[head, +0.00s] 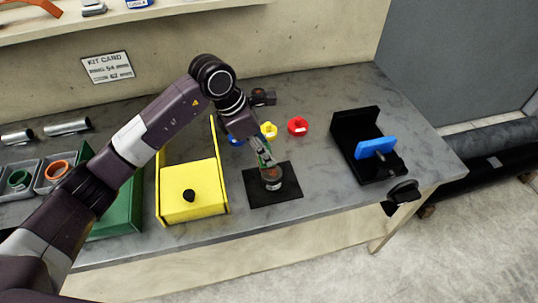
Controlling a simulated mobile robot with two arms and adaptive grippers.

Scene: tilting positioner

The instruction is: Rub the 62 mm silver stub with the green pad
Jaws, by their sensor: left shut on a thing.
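My left gripper (265,160) reaches down over a black square plate (286,193) near the front of the table. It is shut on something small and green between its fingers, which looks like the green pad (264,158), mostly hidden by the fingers. Just below the fingertips a short grey round stub (272,183) stands on the black plate, with a reddish patch on its top. I cannot tell whether the pad touches it, or read its size. Two silver tubes (68,127) lie at the far left. My right gripper is not in view.
A yellow box (190,212) with a black knob and a green bin (119,220) stand left of the plate. A black positioner (350,135) with a blue plate (376,147) stands right. Red (298,126) and yellow (269,131) pieces lie behind. Grey trays hold rings.

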